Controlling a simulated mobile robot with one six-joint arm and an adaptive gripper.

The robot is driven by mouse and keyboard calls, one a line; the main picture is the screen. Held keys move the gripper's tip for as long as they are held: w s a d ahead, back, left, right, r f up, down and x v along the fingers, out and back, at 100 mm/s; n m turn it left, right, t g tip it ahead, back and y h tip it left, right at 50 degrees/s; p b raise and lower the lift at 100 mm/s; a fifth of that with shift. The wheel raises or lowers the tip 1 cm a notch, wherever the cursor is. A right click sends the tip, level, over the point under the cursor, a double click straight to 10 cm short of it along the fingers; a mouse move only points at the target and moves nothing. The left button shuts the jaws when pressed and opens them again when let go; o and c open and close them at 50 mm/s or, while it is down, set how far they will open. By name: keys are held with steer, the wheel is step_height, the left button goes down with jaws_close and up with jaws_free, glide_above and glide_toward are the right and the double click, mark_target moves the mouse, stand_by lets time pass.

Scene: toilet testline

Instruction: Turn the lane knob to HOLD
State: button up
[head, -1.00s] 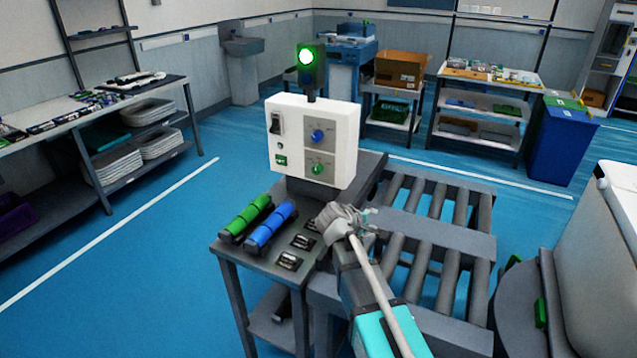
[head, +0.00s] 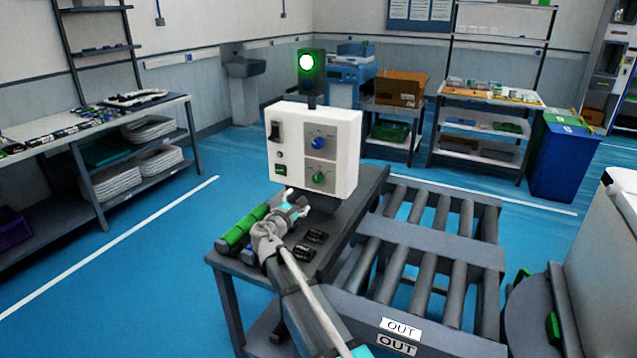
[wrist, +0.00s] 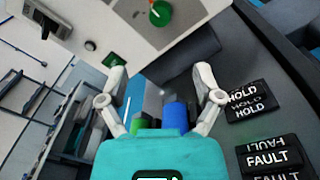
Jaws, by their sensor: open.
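A white control box (head: 348,152) stands on the dark table (head: 352,213). It carries a blue knob (head: 319,143) above a green knob (head: 319,177); I cannot tell from the small lettering which is the lane knob. The green knob also shows at the top of the wrist view (wrist: 160,13). My gripper (head: 297,203) is open and empty, in front of and below the box's face, apart from both knobs. In the wrist view its fingers (wrist: 160,85) are spread, with green and blue cylinders seen beyond them.
A green cylinder (head: 243,226) lies left of my gripper. Black plates marked HOLD (wrist: 246,101) and FAULT (wrist: 268,158) lie on the table. A lit green lamp (head: 307,63) tops the box. A roller conveyor (head: 420,265) marked OUT is at the right.

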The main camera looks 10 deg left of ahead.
mark_target(317, 181)
steer(key=shift+w, duration=0.15)
steer(key=x, duration=1.3)
steer(key=shift+w+d, duration=0.15)
steer(key=shift+w, duration=0.15)
steer(key=c, duration=1.1)
steer(key=shift+d, duration=0.25)
steer(key=shift+c, duration=0.2)
steer(key=shift+a, duration=0.1)
